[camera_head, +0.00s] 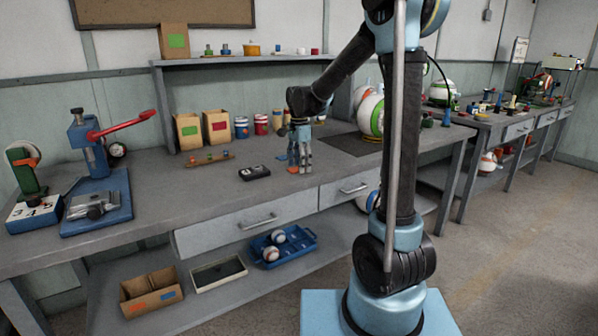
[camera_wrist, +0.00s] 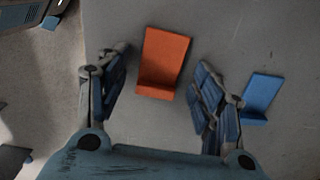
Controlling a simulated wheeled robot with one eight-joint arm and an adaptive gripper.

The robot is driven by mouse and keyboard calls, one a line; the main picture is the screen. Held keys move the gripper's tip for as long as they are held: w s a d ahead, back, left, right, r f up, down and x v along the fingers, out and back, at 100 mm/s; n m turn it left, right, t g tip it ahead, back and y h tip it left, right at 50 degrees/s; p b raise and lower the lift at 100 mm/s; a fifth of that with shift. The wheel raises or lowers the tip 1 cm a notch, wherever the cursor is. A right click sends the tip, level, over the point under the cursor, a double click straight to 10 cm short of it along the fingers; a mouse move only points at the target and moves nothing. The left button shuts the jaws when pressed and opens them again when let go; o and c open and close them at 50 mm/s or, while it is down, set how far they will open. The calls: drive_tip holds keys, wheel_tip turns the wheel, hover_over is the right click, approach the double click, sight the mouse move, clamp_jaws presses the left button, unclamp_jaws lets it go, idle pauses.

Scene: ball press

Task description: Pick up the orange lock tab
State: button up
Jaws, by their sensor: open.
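The orange lock tab (camera_wrist: 164,62) lies on the grey bench top in the wrist view, an upright rectangle with a bent lower edge. My gripper (camera_wrist: 160,92) is open, with one finger on each side of the tab's lower part and a gap between each finger and the tab. No contact shows.
A blue tab (camera_wrist: 261,95) lies just right of the right finger. A shelf (camera_head: 240,60) runs above the back.

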drive_tip(key=c, duration=0.9)
